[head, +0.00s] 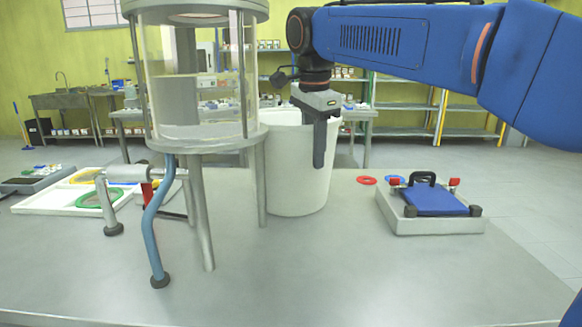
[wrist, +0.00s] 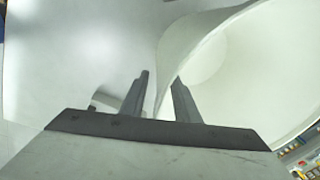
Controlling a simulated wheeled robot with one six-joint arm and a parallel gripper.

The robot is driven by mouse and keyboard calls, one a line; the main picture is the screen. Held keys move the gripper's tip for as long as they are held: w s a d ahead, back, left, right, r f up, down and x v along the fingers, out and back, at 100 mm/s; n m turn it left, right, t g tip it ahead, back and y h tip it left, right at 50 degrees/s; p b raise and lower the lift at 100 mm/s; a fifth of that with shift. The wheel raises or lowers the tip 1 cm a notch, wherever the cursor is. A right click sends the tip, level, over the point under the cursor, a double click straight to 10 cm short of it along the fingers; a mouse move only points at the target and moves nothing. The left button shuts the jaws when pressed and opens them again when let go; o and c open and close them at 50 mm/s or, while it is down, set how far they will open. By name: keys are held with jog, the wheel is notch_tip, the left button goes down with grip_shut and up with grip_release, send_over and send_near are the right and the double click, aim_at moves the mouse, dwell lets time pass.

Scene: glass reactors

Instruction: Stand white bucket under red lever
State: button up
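The white bucket (head: 297,185) stands upright on the grey table, just right of and partly behind a leg of the glass reactor (head: 195,85). My gripper (head: 320,150) points down at the bucket's right side. One finger is outside the wall; the other is hidden in the head view. In the wrist view, the fingers of my gripper (wrist: 160,95) straddle the bucket's rim (wrist: 190,50), with a gap between the left finger and the wall, so it looks open. A red part (head: 147,191), seemingly the red lever, sits low on the left under the reactor, partly hidden by a blue-grey bent tube.
The reactor's legs (head: 201,220) stand between the bucket and the red part. White trays with coloured rings (head: 60,198) lie at left. The front table is clear.

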jog(key=shift+w+f, duration=0.2)
jog(key=shift+f, duration=0.85)
grip_shut()
dwell(0.6)
